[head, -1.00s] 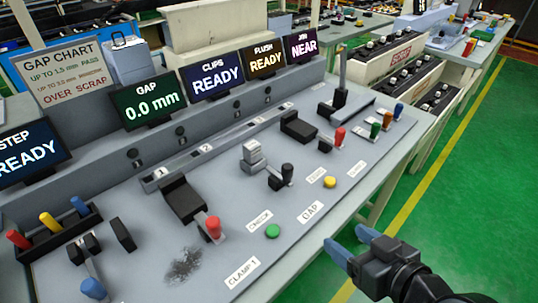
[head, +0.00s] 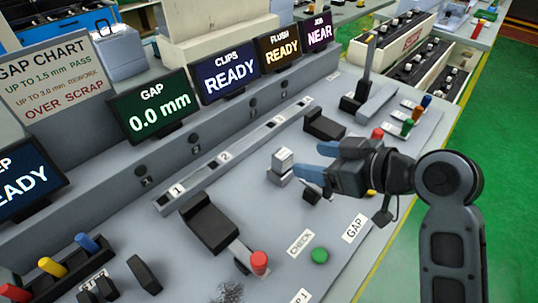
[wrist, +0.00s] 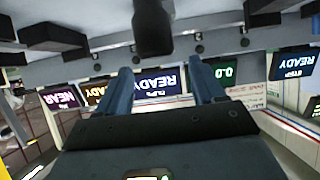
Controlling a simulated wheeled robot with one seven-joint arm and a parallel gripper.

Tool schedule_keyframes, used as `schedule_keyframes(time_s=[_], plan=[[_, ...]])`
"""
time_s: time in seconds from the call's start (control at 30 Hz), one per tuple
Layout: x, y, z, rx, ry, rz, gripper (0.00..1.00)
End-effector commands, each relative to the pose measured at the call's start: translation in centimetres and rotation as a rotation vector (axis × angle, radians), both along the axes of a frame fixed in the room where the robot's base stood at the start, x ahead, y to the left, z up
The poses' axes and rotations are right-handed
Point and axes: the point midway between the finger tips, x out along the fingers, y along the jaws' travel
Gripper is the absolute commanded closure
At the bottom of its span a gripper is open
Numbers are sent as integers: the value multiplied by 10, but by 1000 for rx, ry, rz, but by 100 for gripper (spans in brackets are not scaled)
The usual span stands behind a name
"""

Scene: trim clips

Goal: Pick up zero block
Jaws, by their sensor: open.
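A small light grey stepped block (head: 282,163) stands upright on the bench, right of the numbered rail; it looks like the zero block, though no label on it is readable. My gripper (head: 317,162) reaches in from the right with its blue fingers parted. The fingertips point left at the block, just right of it in the head view, with a small gap and nothing between them. In the wrist view the open fingers (wrist: 164,85) show with the screens upside down beyond; I cannot make out the block there.
A black clamp with a red knob (head: 259,263) stands at the lower left of the block. A green button (head: 319,255) lies in front. A black clamp (head: 325,125) and a tall dark post (head: 369,62) stand behind my gripper. Screens (head: 230,77) line the back.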

Motion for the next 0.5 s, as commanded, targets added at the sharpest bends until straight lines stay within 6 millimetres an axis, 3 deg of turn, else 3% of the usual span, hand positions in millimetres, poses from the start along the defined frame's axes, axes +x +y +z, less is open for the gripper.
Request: schedule_keyframes(time_s=[0.5], plan=[[32,39,-25,0,3,4,32]])
